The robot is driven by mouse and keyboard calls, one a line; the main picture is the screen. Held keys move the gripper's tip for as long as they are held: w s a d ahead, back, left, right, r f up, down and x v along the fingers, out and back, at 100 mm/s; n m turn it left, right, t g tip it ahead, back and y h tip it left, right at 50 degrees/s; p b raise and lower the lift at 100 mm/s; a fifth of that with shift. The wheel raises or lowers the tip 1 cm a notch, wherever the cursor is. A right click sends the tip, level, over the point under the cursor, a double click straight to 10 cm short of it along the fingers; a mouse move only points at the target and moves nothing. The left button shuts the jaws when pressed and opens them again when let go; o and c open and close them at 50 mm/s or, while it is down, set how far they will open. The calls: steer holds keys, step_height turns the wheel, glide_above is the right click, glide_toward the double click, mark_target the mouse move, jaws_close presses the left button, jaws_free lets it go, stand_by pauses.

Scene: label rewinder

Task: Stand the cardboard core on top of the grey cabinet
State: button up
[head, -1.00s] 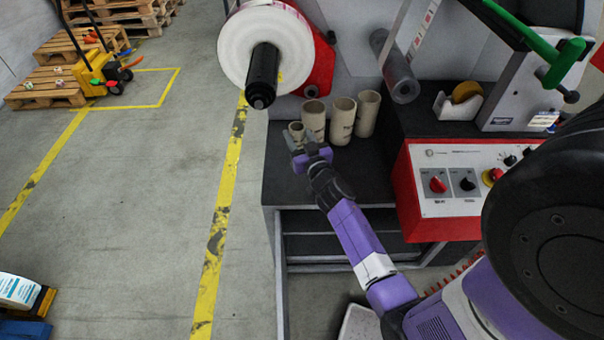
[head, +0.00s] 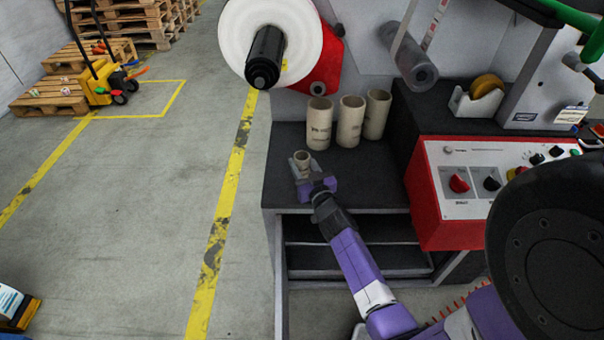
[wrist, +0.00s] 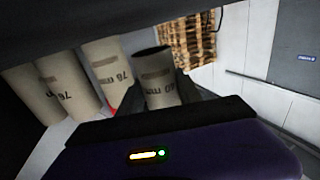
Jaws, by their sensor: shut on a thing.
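The short cardboard core (head: 302,158) is upright or nearly so in my gripper (head: 305,177) at the left of the black bench top. The gripper is shut on it, and its jaws hide the core's lower part. Whether its bottom touches the bench I cannot tell. In the wrist view the core (wrist: 160,90) shows its dark open top and "40 mm" print, between the jaws. In the wrist view a grey panel (wrist: 290,50) with a small blue label stands at the far right. I cannot tell whether it is the grey cabinet; no clear cabinet shows in the head view.
Three taller cores (head: 350,122) stand behind on the bench (head: 285,190). A white roll on a black spindle (head: 265,60) overhangs the back left. The red control box (head: 430,205) is to the right. Open floor (head: 120,220) lies left, with pallets (head: 50,95) and a yellow pallet truck (head: 97,85) beyond.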

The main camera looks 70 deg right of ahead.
steer(key=shift+f+b, duration=0.55)
steer(key=shift+f, duration=0.75)
steer(key=shift+f, duration=0.1)
steer(key=o, duration=1.3)
steer(key=v, duration=1.2)
steer(key=a+n+t+y, duration=0.2)
steer(key=a+y, duration=0.1)
steer(key=a, duration=1)
steer(key=s+a+r+n+y, duration=0.2)
steer(key=s+a+r+y, duration=0.1)
steer(key=a, duration=0.4)
steer(key=s+a+r+n+y, duration=0.2)
steer(key=s+a+r+y, duration=0.1)
steer(key=s+a+r, duration=0.3)
steer(key=s+a+r+n+y, duration=0.3)
steer(key=s+a+r, duration=0.2)
steer(key=a, duration=0.3)
steer(key=shift+a+y, duration=0.3)
steer(key=shift+y, duration=0.1)
